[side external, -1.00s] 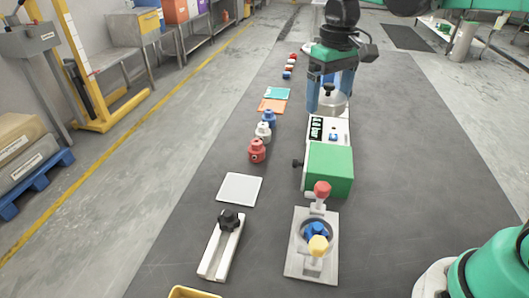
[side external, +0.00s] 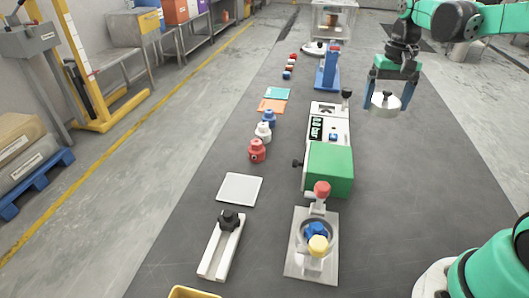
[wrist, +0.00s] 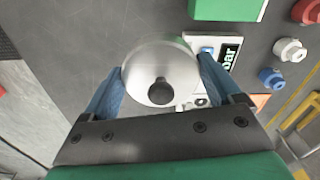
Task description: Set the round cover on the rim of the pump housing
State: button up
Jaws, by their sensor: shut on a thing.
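My gripper (side external: 387,105) is shut on the round cover (side external: 383,111), a silvery metal disc with a black knob on top. The cover hangs in the air to the right of the machine with the bar display. In the wrist view the cover (wrist: 148,60) sits between the two blue fingers, with its knob facing the camera.
A blue stand (side external: 327,72) is behind the machine. Several coloured knobbed pieces (side external: 257,150) lie to the left. The dark mat right of the machine is clear.

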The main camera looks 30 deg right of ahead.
aim_at(365, 163)
notch_tip(365, 163, down, 14)
dwell(0.5)
jog(key=shift+f, duration=0.15)
jog(key=o, duration=1.2)
jog(key=shift+o, duration=0.2)
